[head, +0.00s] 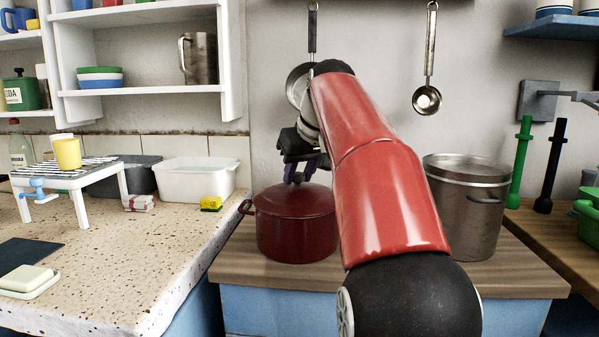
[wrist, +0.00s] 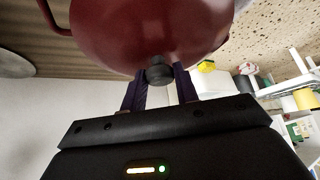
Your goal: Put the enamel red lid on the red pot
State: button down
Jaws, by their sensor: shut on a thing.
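The red pot (head: 296,236) stands on the wooden counter, with a side handle showing at its left. The red lid (head: 290,201) lies over the pot's mouth and looks level with the rim; I cannot tell whether a small gap remains. My gripper (head: 298,180) is directly above the lid, pointing down, shut on the lid's dark knob. In the wrist view the lid (wrist: 150,30) fills the top middle, and its knob (wrist: 159,71) is between the two purple fingers of my gripper (wrist: 160,76). My red arm hides the area right of the pot.
A tall steel pot (head: 466,215) stands to the right behind my arm. A speckled stone counter (head: 120,260) lies left, with a white basin (head: 196,180) and a yellow sponge (head: 211,203). Ladles (head: 427,98) hang on the wall behind.

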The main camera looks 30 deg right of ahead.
jog(key=c, duration=0.5)
grip_release()
notch_tip(320, 180, up, 2)
jog(key=shift+r+p, duration=0.25)
jog(key=shift+p, duration=1)
jog(key=shift+r, duration=2.25)
